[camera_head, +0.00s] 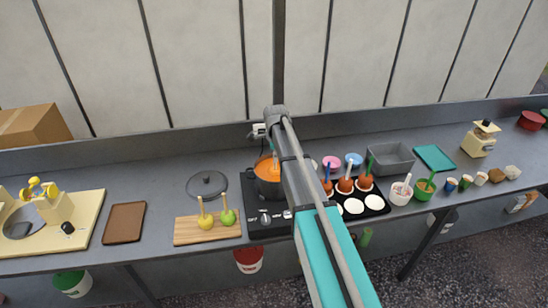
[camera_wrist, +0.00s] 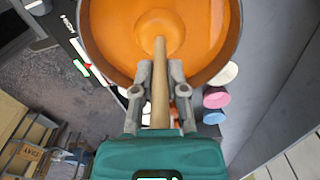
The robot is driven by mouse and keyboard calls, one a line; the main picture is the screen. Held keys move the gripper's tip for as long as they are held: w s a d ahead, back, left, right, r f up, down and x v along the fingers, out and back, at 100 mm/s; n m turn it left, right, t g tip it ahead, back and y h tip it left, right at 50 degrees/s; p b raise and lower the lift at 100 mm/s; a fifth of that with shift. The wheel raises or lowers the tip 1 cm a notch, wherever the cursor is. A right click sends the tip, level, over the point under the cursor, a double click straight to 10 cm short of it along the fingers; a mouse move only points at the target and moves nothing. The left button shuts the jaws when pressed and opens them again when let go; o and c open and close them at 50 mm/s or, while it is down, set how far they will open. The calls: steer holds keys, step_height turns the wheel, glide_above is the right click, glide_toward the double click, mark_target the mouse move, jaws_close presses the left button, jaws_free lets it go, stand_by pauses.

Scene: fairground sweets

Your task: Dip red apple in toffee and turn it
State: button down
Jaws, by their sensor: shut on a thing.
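In the wrist view my gripper (camera_wrist: 160,78) is shut on a plain wooden stick (camera_wrist: 159,95). The stick runs down into orange toffee (camera_wrist: 112,38) in a dark pot (camera_wrist: 234,30). At its end is a rounded, toffee-coloured bulge, the apple (camera_wrist: 158,28); no red skin shows, and how deep it sits is unclear. In the head view the pot (camera_head: 262,188) stands on a black hob (camera_head: 254,224), with toffee (camera_head: 262,166) showing at its left. My arm hides the pot's right side, and the gripper's fingers are not clear there.
Right of my arm, a black tray (camera_head: 378,203) holds toffee-coated apples (camera_head: 345,185) on coloured sticks, with bowls (camera_head: 400,194) beyond.

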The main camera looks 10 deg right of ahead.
steer(key=shift+r+p, duration=3.05)
steer(key=shift+r, duration=0.15)
step_height(320, 180, up, 6)
steer(key=p, duration=0.6)
stand_by(0.7)
